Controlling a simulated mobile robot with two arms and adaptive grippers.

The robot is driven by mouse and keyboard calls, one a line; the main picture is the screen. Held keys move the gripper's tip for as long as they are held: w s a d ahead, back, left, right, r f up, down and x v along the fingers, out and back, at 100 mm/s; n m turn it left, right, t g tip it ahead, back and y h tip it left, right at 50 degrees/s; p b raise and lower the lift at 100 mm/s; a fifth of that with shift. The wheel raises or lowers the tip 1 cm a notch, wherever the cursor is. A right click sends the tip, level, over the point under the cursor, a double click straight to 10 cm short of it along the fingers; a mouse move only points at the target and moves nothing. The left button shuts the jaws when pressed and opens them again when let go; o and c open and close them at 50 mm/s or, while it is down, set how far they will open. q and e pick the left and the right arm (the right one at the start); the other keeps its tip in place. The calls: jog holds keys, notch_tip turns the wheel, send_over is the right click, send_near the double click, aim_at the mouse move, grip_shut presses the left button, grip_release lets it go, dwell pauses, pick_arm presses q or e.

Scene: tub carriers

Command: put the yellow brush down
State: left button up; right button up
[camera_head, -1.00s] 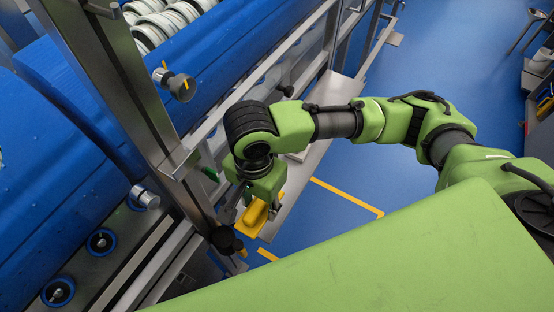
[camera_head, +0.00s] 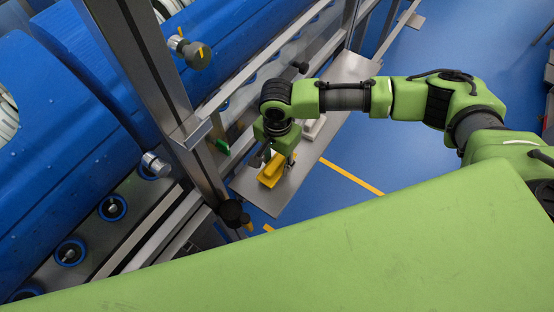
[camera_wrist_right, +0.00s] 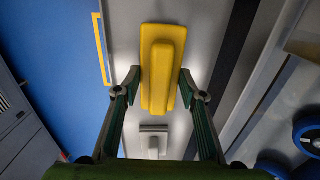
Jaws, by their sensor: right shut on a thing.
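The yellow brush (camera_head: 270,172) is in my right gripper (camera_head: 276,158), at the near part of a narrow metal shelf (camera_head: 325,132). In the right wrist view the brush (camera_wrist_right: 162,52) lies lengthwise between the two fingertips of the right gripper (camera_wrist_right: 161,78), which close on its sides. The shelf surface shows behind it. I cannot tell whether the brush touches the shelf. My left gripper is in neither view.
A steel post (camera_head: 150,80) and blue rollers (camera_head: 95,70) stand to the left. Blue floor (camera_head: 440,45) with a yellow line (camera_head: 352,177) is open to the right.

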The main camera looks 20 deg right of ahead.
aim_at(277, 160)
jog(key=o, duration=1)
jog(key=shift+c, duration=0.2)
notch_tip(277, 160, up, 12)
